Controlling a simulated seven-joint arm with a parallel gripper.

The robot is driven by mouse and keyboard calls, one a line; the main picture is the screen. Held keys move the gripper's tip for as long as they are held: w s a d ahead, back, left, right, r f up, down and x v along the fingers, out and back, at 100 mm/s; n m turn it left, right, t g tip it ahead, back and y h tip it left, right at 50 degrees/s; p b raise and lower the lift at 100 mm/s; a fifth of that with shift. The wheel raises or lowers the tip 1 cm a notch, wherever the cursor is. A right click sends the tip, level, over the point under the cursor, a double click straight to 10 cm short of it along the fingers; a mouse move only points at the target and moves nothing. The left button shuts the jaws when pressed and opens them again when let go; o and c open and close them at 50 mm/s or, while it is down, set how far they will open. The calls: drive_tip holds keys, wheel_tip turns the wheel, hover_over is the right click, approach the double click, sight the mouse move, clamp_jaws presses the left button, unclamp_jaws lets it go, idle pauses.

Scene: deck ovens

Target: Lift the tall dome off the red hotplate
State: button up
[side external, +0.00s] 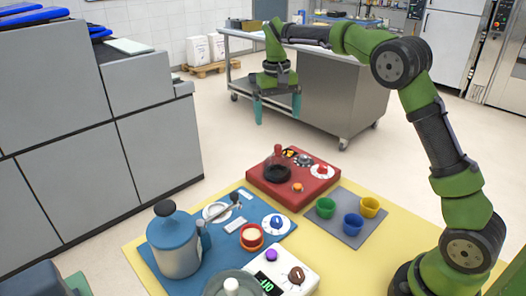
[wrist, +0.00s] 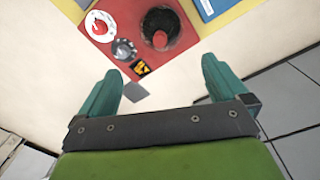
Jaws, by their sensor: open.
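The red hotplate (side external: 318,186) stands at the far edge of the yellow table. The tall dome (side external: 277,172), dark and see-through with a red knob on top, sits upright on its left part. In the wrist view the dome (wrist: 172,42) is seen from above at the top middle, on the red hotplate (wrist: 120,20). My gripper (side external: 277,107) hangs in the air well above and behind the hotplate in the side view, teal fingers pointing down. It is open and empty. In the wrist view my gripper (wrist: 162,70) has its fingers wide apart, clear of the dome.
The hotplate also carries a red knob dial (side external: 322,170), a dark dial and an orange piece. Green, blue and yellow cups stand on a grey mat (side external: 348,232) at right. A blue board (side external: 262,238) with a large blue-grey pot (side external: 174,248) lies at front left.

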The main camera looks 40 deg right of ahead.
sight(277, 146)
wheel_tip(277, 146, down, 8)
drive_tip(key=shift+s+d+r, duration=0.1)
drive_tip(key=shift+r, duration=0.1)
drive_tip(key=shift+s+f, duration=0.15)
drive_tip(key=shift+f, duration=2.6)
drive_tip(key=c, duration=0.7)
